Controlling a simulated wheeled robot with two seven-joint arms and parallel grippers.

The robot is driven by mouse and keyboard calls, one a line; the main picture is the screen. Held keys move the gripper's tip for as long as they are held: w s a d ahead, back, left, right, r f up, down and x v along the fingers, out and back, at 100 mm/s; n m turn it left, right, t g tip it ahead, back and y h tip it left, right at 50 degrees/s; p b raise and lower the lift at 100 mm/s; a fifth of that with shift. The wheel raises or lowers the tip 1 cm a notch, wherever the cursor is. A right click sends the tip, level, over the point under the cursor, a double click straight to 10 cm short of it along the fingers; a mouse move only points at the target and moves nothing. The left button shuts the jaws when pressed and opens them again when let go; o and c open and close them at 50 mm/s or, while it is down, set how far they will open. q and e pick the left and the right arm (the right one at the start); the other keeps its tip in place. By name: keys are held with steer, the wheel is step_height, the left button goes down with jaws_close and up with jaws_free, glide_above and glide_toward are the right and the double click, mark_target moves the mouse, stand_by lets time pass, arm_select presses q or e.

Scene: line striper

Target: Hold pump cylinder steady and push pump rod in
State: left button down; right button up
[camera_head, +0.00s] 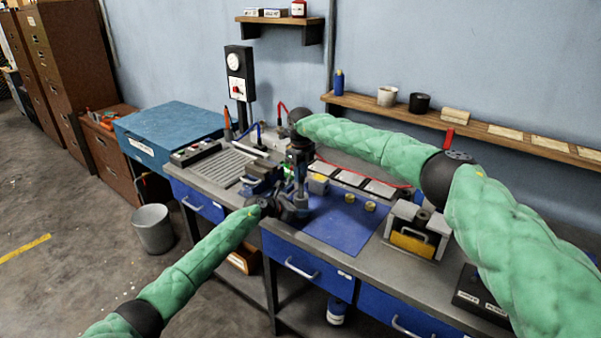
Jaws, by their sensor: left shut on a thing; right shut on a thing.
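The pump cylinder (299,176) is a small dark upright shape above the front edge of the workbench, left of the blue mat. My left gripper (289,203) is at its lower part and is shut on it, as far as this small view shows. My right gripper (300,147) is above the left one, at the top of the pump, and is shut. The pump rod is hidden or too small to make out at the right gripper. How far the rod sits in the cylinder cannot be told.
The blue mat (345,228) on the workbench holds two small brass-coloured round parts (360,202). A grey box with a yellow front (411,241) stands right of it. A ribbed grey tray (217,169) lies left. A bin (153,228) stands on the floor.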

steer(key=shift+f, duration=0.8)
stand_by(0.6)
steer(key=o, duration=1.3)
steer(key=shift+f, duration=0.1)
steer(key=shift+r, duration=3.55)
arm_select(q)
steer(key=c, duration=0.6)
jaws_free()
